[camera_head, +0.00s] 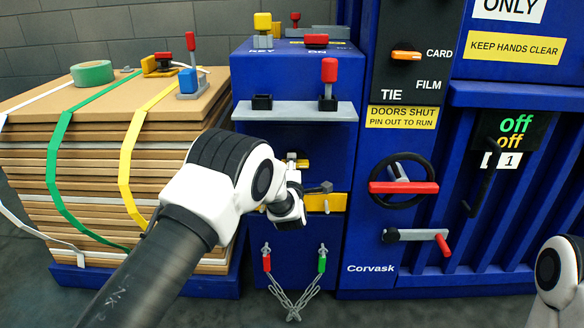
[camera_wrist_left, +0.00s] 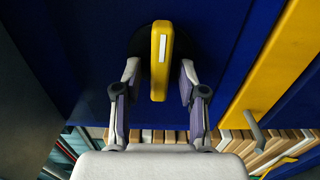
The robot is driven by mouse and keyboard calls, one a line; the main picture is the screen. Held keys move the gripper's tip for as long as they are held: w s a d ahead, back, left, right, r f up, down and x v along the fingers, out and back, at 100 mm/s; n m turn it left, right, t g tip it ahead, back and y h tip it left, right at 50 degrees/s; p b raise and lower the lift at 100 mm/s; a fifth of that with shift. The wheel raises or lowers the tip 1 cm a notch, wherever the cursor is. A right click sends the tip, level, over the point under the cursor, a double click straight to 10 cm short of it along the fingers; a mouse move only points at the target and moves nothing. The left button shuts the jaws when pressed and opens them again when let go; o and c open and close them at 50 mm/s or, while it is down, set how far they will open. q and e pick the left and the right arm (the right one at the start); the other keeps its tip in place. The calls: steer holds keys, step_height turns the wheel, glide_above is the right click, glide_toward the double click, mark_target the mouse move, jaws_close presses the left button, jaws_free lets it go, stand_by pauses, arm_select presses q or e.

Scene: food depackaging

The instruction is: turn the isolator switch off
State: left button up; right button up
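A yellow rotary handle (camera_wrist_left: 160,60) with a white stripe sits on a dark round base on the blue cabinet; I take it as the isolator switch. In the head view only a small part of the yellow handle (camera_head: 303,163) shows beyond my left gripper. My left gripper (camera_head: 300,188) is at the cabinet front. In the left wrist view my left gripper (camera_wrist_left: 159,80) is open, one finger on each side of the handle, with gaps visible. No lettering by the handle is readable. My right gripper is out of view.
A yellow bar (camera_head: 335,203) with a grey handle is right below the switch. Chained red and green pins (camera_head: 294,290) hang lower. A grey shelf (camera_head: 295,112) with a red lever (camera_head: 329,75) is above. A cardboard stack (camera_head: 95,170) stands left, a handwheel (camera_head: 403,187) right.

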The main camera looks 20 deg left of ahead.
arm_select(q)
steer(key=v, duration=1.2)
